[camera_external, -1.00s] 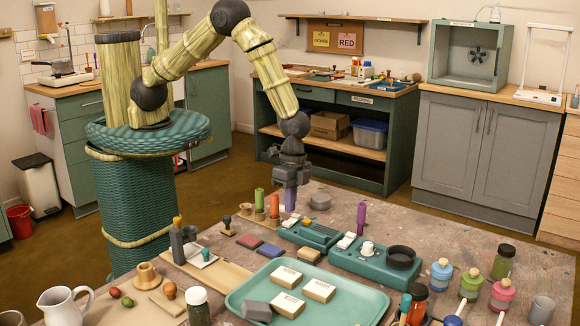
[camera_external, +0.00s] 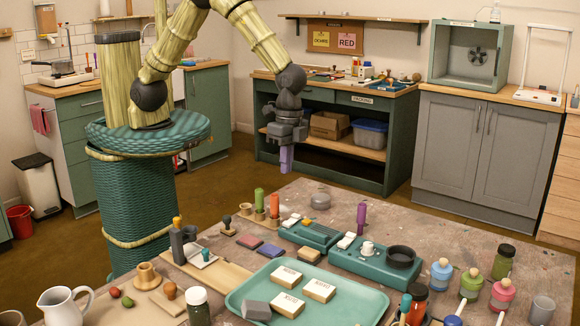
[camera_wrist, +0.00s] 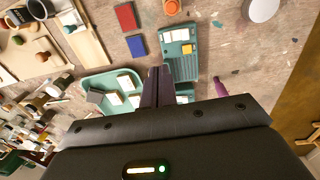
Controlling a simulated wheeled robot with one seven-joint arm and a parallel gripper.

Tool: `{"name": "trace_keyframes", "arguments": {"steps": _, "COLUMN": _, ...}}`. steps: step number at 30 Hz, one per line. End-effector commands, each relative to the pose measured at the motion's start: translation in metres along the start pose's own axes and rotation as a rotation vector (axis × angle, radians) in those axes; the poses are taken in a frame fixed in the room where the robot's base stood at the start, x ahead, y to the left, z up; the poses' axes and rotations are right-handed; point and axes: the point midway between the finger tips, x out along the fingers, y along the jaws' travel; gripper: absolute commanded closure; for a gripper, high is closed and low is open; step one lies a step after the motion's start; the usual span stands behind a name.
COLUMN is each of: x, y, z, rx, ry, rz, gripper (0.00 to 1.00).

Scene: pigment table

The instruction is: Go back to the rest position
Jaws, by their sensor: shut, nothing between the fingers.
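My gripper (camera_external: 286,168) hangs pointing down, above and behind the far edge of the pigment table (camera_external: 440,222). Its purple fingers are together with nothing between them. In the wrist view the closed fingers (camera_wrist: 157,72) show over the tabletop, with a teal box (camera_wrist: 180,66) beyond them. The gripper is apart from everything on the table. The upper part of my arm runs out of the top of the external view.
A teal tray (camera_external: 238,300) holds pale labelled blocks and a grey block. Teal boxes (camera_external: 345,262), an upright purple stick (camera_external: 361,217), bottles and jars crowd the table. A round grey object (camera_external: 321,201) sits near the far edge. A green workbench (camera_external: 400,135) stands behind.

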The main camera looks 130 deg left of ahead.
Motion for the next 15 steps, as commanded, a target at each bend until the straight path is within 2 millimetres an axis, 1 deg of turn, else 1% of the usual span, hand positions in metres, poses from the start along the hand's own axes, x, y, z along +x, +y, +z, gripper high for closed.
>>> {"name": "trace_keyframes", "arguments": {"steps": 10, "x": -0.002, "y": 0.002, "z": 0.002, "rx": -0.001, "ry": 0.004, "rz": -0.001, "gripper": 1.0}}
{"name": "trace_keyframes", "arguments": {"steps": 13, "x": -0.011, "y": 0.007, "z": 0.012, "rx": -0.003, "ry": 0.016, "rz": -0.007, "gripper": 1.0}}
{"name": "trace_keyframes", "arguments": {"steps": 15, "x": -0.02, "y": 0.013, "z": 0.025, "rx": -0.005, "ry": 0.03, "rz": -0.016, "gripper": 1.0}}
